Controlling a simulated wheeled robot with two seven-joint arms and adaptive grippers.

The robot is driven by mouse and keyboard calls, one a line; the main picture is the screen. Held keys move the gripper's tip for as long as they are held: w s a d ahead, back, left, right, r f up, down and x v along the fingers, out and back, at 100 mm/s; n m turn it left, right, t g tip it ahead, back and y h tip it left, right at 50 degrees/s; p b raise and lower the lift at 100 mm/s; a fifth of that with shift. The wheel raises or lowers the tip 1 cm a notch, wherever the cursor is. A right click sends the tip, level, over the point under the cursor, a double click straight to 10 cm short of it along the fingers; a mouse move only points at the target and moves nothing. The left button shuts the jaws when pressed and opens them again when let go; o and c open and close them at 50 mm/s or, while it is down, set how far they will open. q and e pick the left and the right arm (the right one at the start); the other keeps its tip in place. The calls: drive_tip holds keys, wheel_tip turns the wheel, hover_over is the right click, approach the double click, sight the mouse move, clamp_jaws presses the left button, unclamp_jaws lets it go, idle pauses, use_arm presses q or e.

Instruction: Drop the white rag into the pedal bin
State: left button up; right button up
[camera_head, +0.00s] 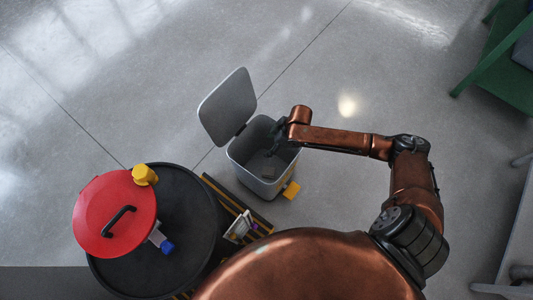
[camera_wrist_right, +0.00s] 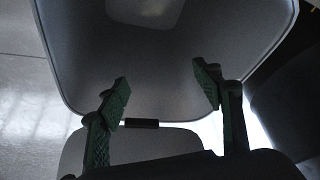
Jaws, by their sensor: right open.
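The pedal bin (camera_head: 254,170) is a grey, open-topped box on the floor. Its lid (camera_head: 228,104) is tipped back to the upper left, and a yellow pedal (camera_head: 291,190) sticks out at the lower right. My right gripper (camera_head: 274,144) is at the bin's mouth, pointing down into it. In the right wrist view the gripper (camera_wrist_right: 165,92) has its green fingers wide apart with nothing between them, over the bin's inside (camera_wrist_right: 150,65). A small pale patch shows low in the bin; I cannot tell whether it is the white rag. My left gripper is not in view.
A black round table (camera_head: 190,235) stands left of the bin, holding a red disc with a black handle (camera_head: 115,220), a yellow item (camera_head: 144,175) and a blue-capped item (camera_head: 162,242). A green bench (camera_head: 500,75) is at the upper right. The floor behind the bin is clear.

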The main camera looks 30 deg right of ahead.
drive_tip(key=v, duration=1.2)
idle(0.4)
